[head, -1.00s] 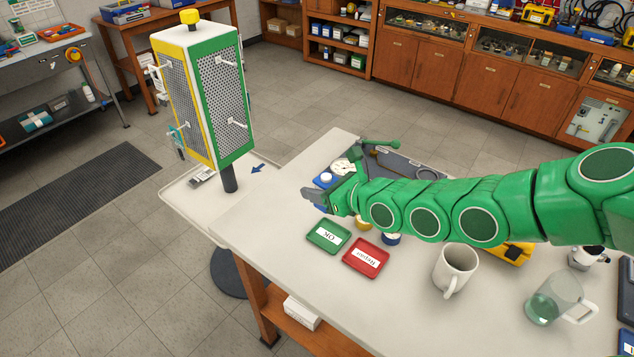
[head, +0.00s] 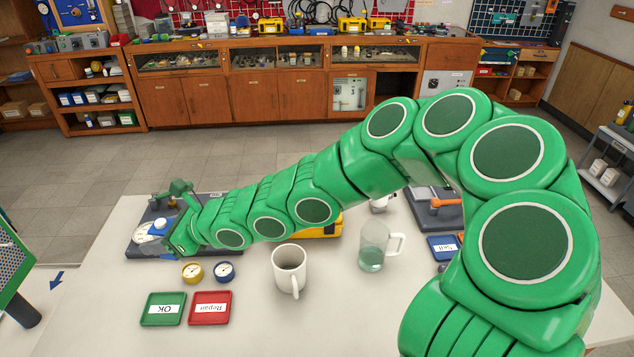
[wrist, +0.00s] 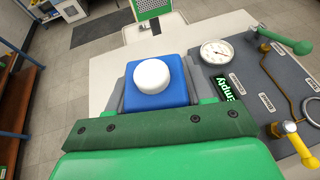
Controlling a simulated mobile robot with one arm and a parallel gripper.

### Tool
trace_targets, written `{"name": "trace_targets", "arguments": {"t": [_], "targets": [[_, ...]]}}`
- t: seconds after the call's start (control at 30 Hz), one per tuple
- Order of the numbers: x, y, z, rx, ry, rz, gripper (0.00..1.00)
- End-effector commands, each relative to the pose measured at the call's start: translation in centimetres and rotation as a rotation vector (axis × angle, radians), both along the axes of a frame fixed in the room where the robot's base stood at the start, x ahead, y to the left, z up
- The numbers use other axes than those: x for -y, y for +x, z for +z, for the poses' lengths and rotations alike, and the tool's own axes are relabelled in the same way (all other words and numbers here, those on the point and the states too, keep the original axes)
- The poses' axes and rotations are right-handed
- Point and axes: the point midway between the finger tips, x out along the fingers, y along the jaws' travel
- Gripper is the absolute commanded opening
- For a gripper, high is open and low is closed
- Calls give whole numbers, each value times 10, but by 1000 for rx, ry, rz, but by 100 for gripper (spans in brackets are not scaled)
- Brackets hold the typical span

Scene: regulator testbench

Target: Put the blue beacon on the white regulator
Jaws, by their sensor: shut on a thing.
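A blue block with a white domed top (wrist: 158,92), which looks like the blue beacon, sits between the grey fingers of my gripper (wrist: 161,97) in the wrist view. The gripper is shut on it. In the head view my gripper (head: 176,238) is at the left of the table, over the grey test panel (head: 140,247), and largely hides the block. A round white-faced gauge (wrist: 217,52) is on the panel to the block's right in the wrist view. I cannot tell which thing is the white regulator.
A yellow gauge (head: 193,272) and a blue gauge (head: 224,271) lie in front of the panel, with a green OK tray (head: 163,309) and a red Repair tray (head: 210,308) nearer. A mug (head: 289,268) and a glass jug (head: 373,247) stand right.

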Motion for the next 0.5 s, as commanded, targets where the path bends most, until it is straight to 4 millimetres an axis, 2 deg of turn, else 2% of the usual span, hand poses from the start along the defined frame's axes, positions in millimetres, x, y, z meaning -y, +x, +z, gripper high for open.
{"name": "trace_targets", "arguments": {"t": [0.1,0.5], "targets": [[14,16,5,2,1,-27,17],[58,57,20,2,-2,-103,17]]}}
